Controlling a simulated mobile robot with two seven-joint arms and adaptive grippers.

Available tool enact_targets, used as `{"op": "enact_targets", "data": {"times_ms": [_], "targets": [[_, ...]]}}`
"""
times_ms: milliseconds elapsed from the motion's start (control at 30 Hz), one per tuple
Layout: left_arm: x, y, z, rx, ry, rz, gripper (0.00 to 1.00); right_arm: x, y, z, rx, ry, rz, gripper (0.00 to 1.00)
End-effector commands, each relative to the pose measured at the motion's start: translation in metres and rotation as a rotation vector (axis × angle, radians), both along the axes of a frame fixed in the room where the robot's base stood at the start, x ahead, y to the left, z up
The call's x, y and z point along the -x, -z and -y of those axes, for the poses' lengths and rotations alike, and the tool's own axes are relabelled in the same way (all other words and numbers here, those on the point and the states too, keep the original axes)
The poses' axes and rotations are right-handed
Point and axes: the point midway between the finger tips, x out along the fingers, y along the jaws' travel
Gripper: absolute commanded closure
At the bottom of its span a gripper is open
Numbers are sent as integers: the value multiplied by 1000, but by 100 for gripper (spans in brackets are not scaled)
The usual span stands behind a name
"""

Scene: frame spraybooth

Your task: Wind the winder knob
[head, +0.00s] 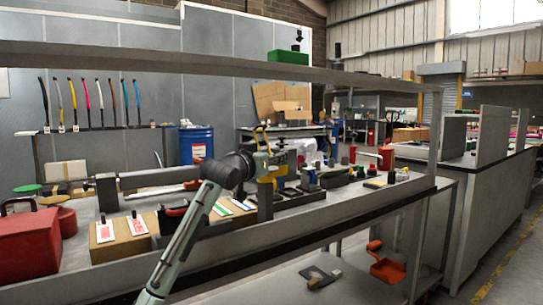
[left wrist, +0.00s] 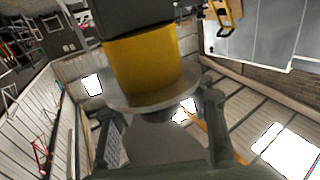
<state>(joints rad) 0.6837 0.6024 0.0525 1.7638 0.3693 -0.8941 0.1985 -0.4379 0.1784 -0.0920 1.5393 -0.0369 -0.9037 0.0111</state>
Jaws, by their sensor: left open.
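In the left wrist view, a yellow cylinder (left wrist: 150,62) hangs from a dark block. A pale round disc (left wrist: 125,99) sits at its end, with a dark stub under it; this looks like the winder knob, but I cannot be sure. My left gripper (left wrist: 160,118) is open, with one finger on each side of the disc's lower edge. I cannot tell if they touch it. In the head view my left gripper (head: 262,150) is over the bench, close to a yellow part (head: 268,179). The knob is not clear there. My right gripper is not in view.
A red case (head: 28,246) and cardboard boxes with labels (head: 120,240) stand on the bench at left. A long grey bar (head: 160,178) reaches in from the left. Small dark items crowd the bench at right. A rail (head: 215,65) crosses above.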

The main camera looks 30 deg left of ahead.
Motion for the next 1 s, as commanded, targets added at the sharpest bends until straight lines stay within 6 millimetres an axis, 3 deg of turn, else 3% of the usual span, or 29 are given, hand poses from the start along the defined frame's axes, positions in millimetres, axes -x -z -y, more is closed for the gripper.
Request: {"op": "enact_targets", "data": {"times_ms": [67, 433, 1000], "targets": [[0, 0, 0, 0, 0, 0, 55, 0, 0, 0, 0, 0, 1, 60], [0, 0, 0, 0, 0, 0, 99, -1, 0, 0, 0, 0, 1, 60], [0, 0, 0, 0, -28, -1, 100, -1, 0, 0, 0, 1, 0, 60]]}}
